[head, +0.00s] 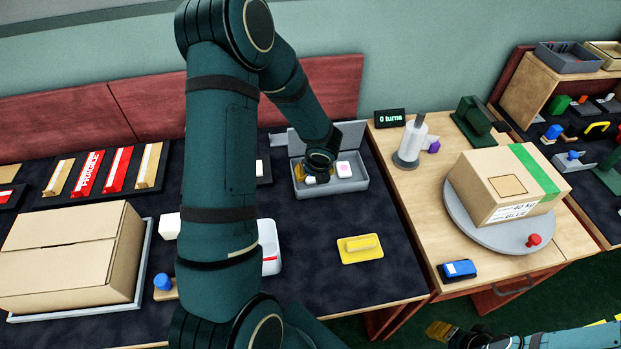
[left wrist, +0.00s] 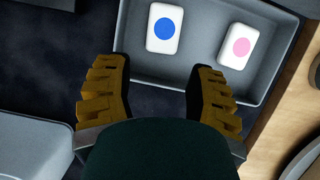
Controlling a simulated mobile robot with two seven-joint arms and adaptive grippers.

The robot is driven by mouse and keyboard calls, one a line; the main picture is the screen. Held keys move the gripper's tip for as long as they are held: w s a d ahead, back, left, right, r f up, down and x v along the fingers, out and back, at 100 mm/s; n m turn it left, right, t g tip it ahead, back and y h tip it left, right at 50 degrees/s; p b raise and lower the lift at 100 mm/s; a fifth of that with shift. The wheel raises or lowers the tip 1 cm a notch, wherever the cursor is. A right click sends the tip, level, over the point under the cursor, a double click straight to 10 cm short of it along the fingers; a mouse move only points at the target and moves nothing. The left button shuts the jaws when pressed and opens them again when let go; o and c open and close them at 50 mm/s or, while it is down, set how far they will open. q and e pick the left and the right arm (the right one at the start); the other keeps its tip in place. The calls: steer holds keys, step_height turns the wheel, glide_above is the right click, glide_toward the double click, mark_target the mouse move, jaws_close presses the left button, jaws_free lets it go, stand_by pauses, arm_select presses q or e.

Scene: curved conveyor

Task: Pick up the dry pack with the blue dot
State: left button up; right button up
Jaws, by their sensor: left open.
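The dry pack with the blue dot (left wrist: 165,28) is a small white rounded block lying in a grey tray (left wrist: 190,68). A similar white pack with a pink dot (left wrist: 237,46) lies to its right in the same tray, and also shows in the head view (head: 344,170). My left gripper (left wrist: 158,82) is open and empty, its yellow fingers apart at the tray's near side, with the blue-dot pack ahead of them. In the head view my left gripper (head: 316,173) covers most of the blue-dot pack. My right gripper (head: 455,335) is at the bottom edge, partly cut off.
The tray's raised lid (head: 305,138) stands behind it. A yellow block (head: 360,247) lies in front on the dark mat. A large carton (head: 65,255) is at left; another box (head: 500,185) sits on a round turntable (head: 475,232) at right.

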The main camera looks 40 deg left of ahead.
mark_target(312, 180)
arm_select(q)
steer(key=shift+b+x, duration=0.85)
steer(key=shift+x, duration=2.5)
steer(key=shift+d, duration=0.1)
steer(key=c, duration=0.6)
